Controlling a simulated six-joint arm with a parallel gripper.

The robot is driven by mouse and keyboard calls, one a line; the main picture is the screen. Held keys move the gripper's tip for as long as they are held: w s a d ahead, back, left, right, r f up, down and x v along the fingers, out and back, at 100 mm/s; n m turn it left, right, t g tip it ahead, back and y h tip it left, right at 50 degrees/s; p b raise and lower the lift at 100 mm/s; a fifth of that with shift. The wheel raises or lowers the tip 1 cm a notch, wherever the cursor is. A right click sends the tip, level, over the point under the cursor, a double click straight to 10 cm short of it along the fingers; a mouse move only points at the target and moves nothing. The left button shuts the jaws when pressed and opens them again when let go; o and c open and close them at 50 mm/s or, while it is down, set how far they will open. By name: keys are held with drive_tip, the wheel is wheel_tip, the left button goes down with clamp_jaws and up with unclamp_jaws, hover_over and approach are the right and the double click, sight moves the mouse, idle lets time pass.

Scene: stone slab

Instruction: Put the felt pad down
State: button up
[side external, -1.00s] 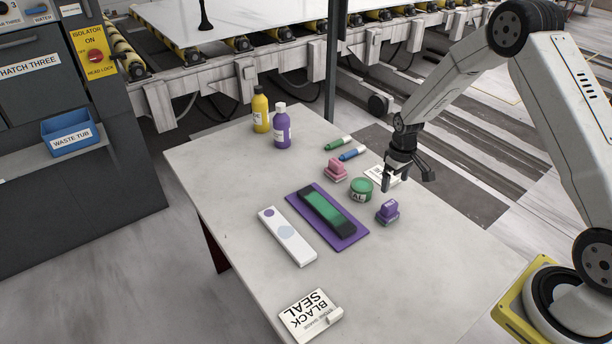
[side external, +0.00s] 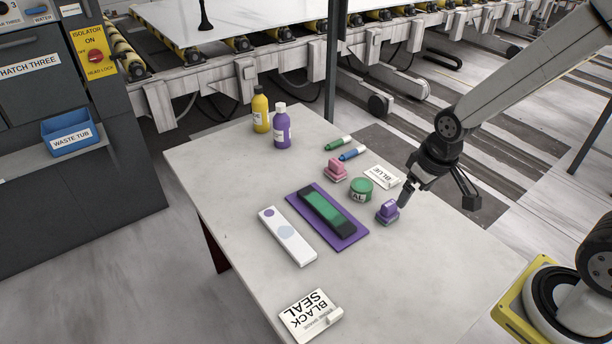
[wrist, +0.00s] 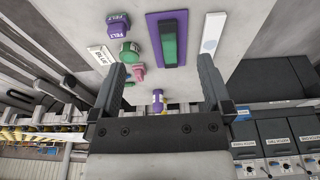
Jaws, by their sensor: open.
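The felt pad (side external: 387,212) is a small purple block with a raised grip, standing on the pale stone slab (side external: 440,280). In the wrist view the purple block (wrist: 118,28) reads FELT and lies up and left of the left finger, outside the jaws. My gripper (side external: 437,200) is open and tilted, at the slab's right side. In the side view one fingertip is close to the block's right side; I cannot tell whether they touch. The open fingers (wrist: 160,70) hold nothing in the wrist view.
Nearby are a green tin (side external: 361,190), a pink block (side external: 335,169) and a BLUE card (side external: 383,177). A green and black bar (side external: 326,211) lies on a purple mat (side external: 350,238), beside a white strip (side external: 287,237). Bottles (side external: 282,127) stand at the back. The front right is clear.

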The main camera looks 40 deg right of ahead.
drive_tip(key=shift+s+a+r, duration=0.15)
drive_tip(key=shift+s+a, duration=0.15)
drive_tip(key=shift+s, duration=0.4)
drive_tip(key=shift+s+a+r, duration=0.15)
drive_tip(key=shift+s+a, duration=0.1)
drive_tip(key=shift+s, duration=0.4)
drive_tip(key=shift+w, duration=0.1)
drive_tip(key=m+g, duration=0.2)
drive_tip(key=m, duration=1.1)
approach(390, 204)
drive_tip(key=s+a+r, duration=0.1)
drive_tip(key=s+a, duration=0.1)
drive_tip(key=a, duration=0.2)
drive_tip(key=d+f+m, duration=0.1)
drive_tip(key=f, duration=0.1)
drive_tip(key=w+d+f+m, duration=0.1)
drive_tip(key=f+m, duration=0.1)
drive_tip(key=w+d+f+m, duration=0.1)
drive_tip(key=f, duration=0.1)
drive_tip(key=shift+w+d+m, duration=0.1)
drive_tip(key=shift+d+m, duration=0.25)
drive_tip(key=shift+m, duration=0.05)
drive_tip(key=shift+d+f, duration=0.15)
drive_tip(key=shift+f, duration=0.15)
drive_tip(key=shift+f, duration=0.1)
